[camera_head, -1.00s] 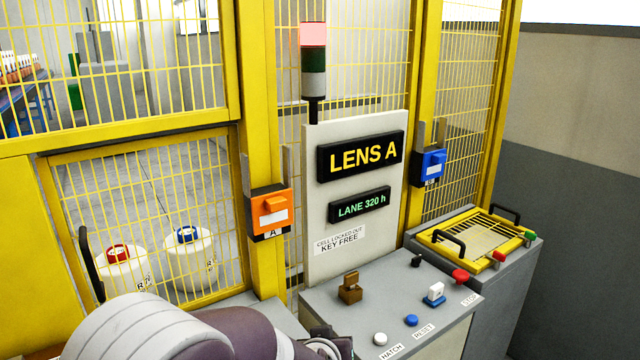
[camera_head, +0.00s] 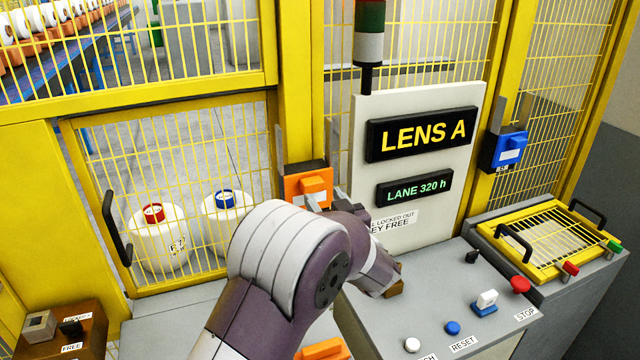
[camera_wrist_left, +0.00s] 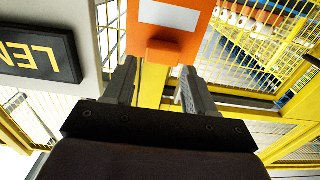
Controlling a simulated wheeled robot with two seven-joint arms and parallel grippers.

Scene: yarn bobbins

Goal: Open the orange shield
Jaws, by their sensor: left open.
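An orange box (camera_head: 308,184) with a protruding block and a pale label is on the yellow post left of the LENS A sign. I take it as the orange shield, and it looks shut. In the left wrist view the orange box (camera_wrist_left: 187,38) is straight ahead, its block just beyond the fingertips. My left gripper (camera_head: 328,197) is open at the lower right of the box in the head view. In the wrist view its fingers (camera_wrist_left: 158,75) are spread and nothing is held between them. I cannot tell if they touch the box. My right gripper is not in view.
A blue box (camera_head: 508,150) hangs on the right post. A yellow framed hatch (camera_head: 545,238) lies at right. Another orange piece (camera_head: 325,349) shows at the bottom edge.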

